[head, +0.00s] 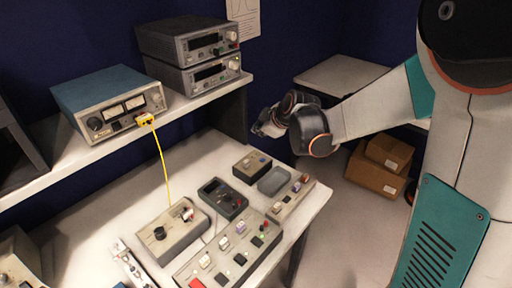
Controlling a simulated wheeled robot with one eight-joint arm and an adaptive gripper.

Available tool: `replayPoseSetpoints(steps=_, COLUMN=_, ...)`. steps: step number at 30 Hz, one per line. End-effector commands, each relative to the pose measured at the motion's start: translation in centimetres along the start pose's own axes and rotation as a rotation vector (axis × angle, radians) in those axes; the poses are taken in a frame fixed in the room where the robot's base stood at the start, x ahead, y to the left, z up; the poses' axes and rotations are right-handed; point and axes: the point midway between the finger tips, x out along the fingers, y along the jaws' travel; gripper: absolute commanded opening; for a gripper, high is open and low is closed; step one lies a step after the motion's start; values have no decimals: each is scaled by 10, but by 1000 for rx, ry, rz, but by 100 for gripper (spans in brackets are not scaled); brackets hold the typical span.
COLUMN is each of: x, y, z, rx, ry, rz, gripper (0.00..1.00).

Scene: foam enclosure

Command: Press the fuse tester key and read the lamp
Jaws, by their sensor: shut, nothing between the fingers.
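The bench (113,216) carries several small devices, and I cannot tell for certain which is the fuse tester. A small dark box (252,166) with a light top part stands near the back right. A black handheld-like unit (222,198) lies in front of it. A grey box with a black knob (172,231) stands further left. No lamp can be read as lit or unlit with certainty at this size. My gripper (262,129) is shut and empty, above the back right of the bench, apart from the devices.
A long panel with coloured switches (229,254) runs along the front right edge. A small grey tray (273,181) lies beside the dark box. A shelf (190,108) holds stacked instruments (195,52) and a blue meter (110,104) with a yellow cable. Cardboard boxes (377,173) stand behind right.

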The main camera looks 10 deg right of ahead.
Motion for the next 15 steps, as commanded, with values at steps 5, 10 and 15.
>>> replayPoseSetpoints(steps=5, x=11, y=6, z=0, rx=-39, ry=9, rz=3, gripper=0)
replayPoseSetpoints(steps=10, x=13, y=6, z=1, rx=-46, ry=11, rz=3, gripper=0)
replayPoseSetpoints(steps=15, x=13, y=6, z=1, rx=-45, ry=11, rz=3, gripper=0)
